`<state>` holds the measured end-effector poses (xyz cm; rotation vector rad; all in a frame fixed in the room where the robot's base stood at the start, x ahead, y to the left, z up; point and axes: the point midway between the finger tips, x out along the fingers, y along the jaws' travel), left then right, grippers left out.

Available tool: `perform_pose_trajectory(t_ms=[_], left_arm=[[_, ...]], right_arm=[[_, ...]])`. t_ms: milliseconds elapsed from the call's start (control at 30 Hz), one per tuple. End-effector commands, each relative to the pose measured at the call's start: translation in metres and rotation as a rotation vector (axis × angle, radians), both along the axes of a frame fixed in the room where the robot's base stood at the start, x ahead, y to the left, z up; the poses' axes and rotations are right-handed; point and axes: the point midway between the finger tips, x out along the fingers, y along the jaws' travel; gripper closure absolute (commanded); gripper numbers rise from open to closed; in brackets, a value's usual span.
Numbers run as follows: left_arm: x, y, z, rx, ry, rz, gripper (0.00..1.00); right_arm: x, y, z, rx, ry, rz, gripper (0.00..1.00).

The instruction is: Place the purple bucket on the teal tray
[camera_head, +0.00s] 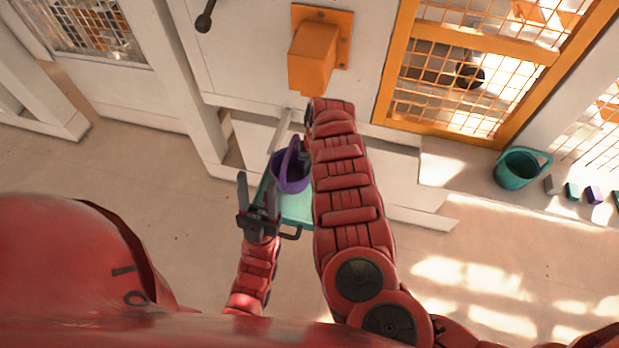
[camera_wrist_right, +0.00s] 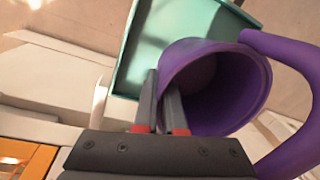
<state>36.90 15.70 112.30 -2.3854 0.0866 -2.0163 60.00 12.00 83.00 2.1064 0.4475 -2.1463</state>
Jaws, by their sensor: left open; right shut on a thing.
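The purple bucket (camera_head: 291,179) shows in the head view partly behind my right arm. It fills the right of the right wrist view (camera_wrist_right: 232,110), its handle swung out to the right. My right gripper (camera_wrist_right: 162,84) is shut on the bucket's rim wall. The teal tray (camera_head: 297,209) is below the bucket, partly hidden by it and my arm; it also shows in the right wrist view (camera_wrist_right: 133,72). The bucket overlaps the tray in both views; I cannot tell whether they touch. My left gripper (camera_head: 256,184) is open and empty beside the tray's left side.
An orange box fixture (camera_head: 313,57) sticks out from the white wall ahead. An orange-framed mesh window (camera_head: 470,75) is to its right. The floor at right is clear.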

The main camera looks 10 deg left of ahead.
Motion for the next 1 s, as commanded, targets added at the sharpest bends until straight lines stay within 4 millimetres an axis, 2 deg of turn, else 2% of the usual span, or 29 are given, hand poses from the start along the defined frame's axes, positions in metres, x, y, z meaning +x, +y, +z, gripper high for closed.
perform_pose_trajectory(t_ms=[300, 733, 767, 900, 1000], left_arm=[[0.0, 0.0, -0.002, 0.0, 0.0, 0.0, 0.5], [0.0, 0.0, -0.005, 0.0, 0.0, 0.0, 0.5], [0.0, 0.0, -0.004, 0.0, 0.0, 0.0, 0.5], [0.0, 0.0, -0.004, 0.0, 0.0, 0.0, 0.5], [0.0, 0.0, -0.004, 0.0, 0.0, 0.0, 0.5]], right_arm=[[0.0, -0.002, -0.034, -0.002, 0.002, -0.003, 1.0], [0.0, 0.0, -0.04, 0.0, 0.0, -0.002, 1.0], [0.0, 0.0, -0.039, 0.0, 0.0, -0.001, 0.89], [0.0, 0.0, -0.038, 0.0, 0.0, -0.001, 0.64], [0.0, 0.0, -0.038, 0.0, 0.0, -0.001, 0.63]])
